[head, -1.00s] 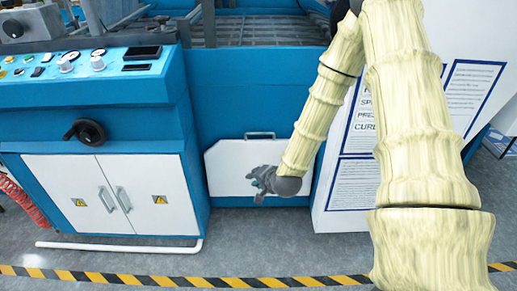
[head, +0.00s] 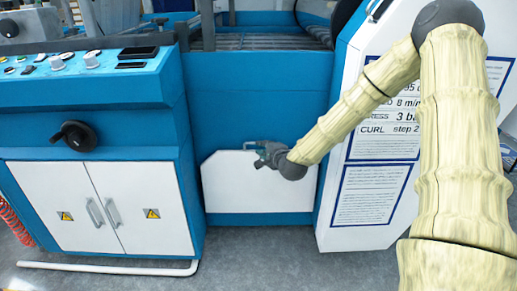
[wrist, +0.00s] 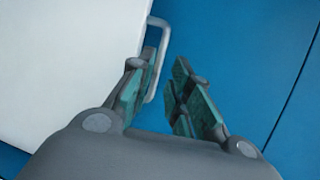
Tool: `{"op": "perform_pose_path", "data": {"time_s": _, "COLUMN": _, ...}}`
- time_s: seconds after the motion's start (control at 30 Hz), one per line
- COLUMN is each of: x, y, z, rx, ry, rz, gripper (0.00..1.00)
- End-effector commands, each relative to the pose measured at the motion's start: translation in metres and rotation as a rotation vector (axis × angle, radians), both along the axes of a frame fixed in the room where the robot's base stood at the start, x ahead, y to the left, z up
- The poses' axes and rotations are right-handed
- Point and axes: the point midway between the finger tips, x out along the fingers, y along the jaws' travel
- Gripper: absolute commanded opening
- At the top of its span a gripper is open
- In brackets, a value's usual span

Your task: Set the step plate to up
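The white step plate (head: 245,190) lies against the lower blue front of the machine, with its top corner cut at the left. It also fills the upper left of the wrist view (wrist: 65,60). A grey bar handle (wrist: 163,62) stands at the plate's top edge, next to the blue panel. My gripper (head: 262,154) is at that top edge and mostly hides the handle in the head view. In the wrist view my gripper (wrist: 162,92) is open. Part of the handle shows between and beyond the fingers, close to the left finger. I cannot tell whether they touch.
A white cabinet (head: 110,210) with two doors stands left of the plate, under a control panel (head: 80,65) and a black knob (head: 74,136). A white board with printed text (head: 365,195) stands at the right. Grey floor (head: 270,265) is clear in front.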

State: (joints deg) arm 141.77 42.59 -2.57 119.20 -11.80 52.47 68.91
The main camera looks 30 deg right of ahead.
Motion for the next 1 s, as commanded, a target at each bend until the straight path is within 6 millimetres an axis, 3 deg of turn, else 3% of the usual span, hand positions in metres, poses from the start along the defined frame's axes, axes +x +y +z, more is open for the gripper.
{"op": "perform_pose_path", "data": {"time_s": 0.33, "x": 0.046, "y": -0.007, "z": -0.015, "rx": -0.003, "ry": 0.0, "rz": 0.002, "gripper": 0.19}}
{"op": "perform_pose_path", "data": {"time_s": 0.8, "x": 0.056, "y": -0.009, "z": -0.017, "rx": -0.001, "ry": 0.001, "rz": 0.002, "gripper": 0.19}}
{"op": "perform_pose_path", "data": {"time_s": 0.9, "x": 0.055, "y": -0.009, "z": -0.017, "rx": -0.001, "ry": 0.001, "rz": 0.002, "gripper": 0.03}}
{"op": "perform_pose_path", "data": {"time_s": 1.0, "x": 0.055, "y": -0.009, "z": -0.017, "rx": -0.001, "ry": 0.001, "rz": 0.002, "gripper": 0.0}}
